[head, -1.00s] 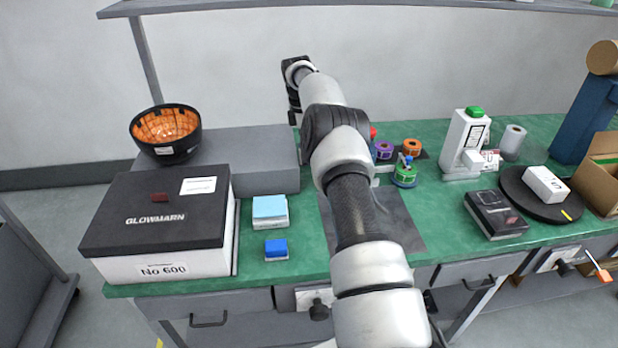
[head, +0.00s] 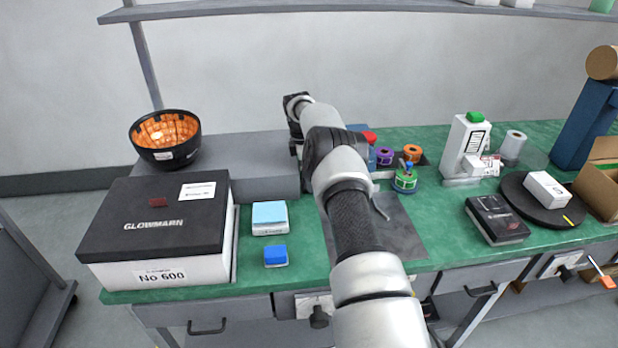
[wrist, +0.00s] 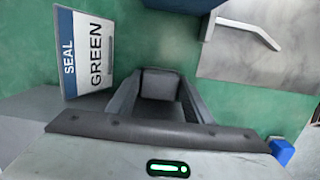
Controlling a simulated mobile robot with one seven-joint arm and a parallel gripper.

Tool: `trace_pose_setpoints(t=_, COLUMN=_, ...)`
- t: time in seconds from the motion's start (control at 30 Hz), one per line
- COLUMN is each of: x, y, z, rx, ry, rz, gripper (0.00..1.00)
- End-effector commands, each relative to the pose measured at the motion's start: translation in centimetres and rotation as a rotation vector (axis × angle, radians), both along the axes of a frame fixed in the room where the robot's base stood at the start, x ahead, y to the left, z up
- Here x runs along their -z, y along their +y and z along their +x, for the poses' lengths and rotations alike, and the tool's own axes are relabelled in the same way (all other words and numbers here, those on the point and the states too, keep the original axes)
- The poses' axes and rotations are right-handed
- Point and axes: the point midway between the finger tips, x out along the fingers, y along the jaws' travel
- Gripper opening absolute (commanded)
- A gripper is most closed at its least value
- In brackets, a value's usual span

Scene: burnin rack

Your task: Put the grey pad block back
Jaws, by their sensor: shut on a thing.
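In the wrist view my gripper (wrist: 158,92) is shut on a dark grey block, the grey pad block (wrist: 160,84), held between its two fingers. Green bench top shows beyond it; I cannot tell the height above the bench. A light blue pad block (head: 269,214) and a smaller blue block (head: 276,254) stand on the bench beside the black-lidded box. A blue block also shows at the lower right of the wrist view (wrist: 282,151).
A SEAL GREEN card (wrist: 84,52) lies left of my gripper. A bent metal rod (wrist: 249,32) lies on the grey mat (head: 400,240). The GLOWMARN box (head: 150,215), grey riser (head: 250,180) and bowl (head: 180,153) stand left; tape rolls (head: 404,180) are right.

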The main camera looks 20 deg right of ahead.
Motion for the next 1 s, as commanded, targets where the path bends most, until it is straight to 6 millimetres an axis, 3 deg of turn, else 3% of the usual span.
trace_pose_setpoints(t=0.03, x=0.2, y=0.0, z=0.0, rx=0.000, ry=0.000, rz=0.000, gripper=0.48)
trace_pose_setpoints(t=0.13, x=0.1, y=0.0, z=0.0, rx=0.000, ry=0.000, rz=0.000, gripper=0.65)
trace_pose_setpoints(t=0.53, x=-0.7, y=0.0, z=0.1, rx=0.000, ry=-0.001, rz=0.000, gripper=0.65)
trace_pose_setpoints(t=1.0, x=-9.8, y=1.1, z=0.4, rx=0.000, ry=-0.002, rz=-0.001, gripper=0.65)
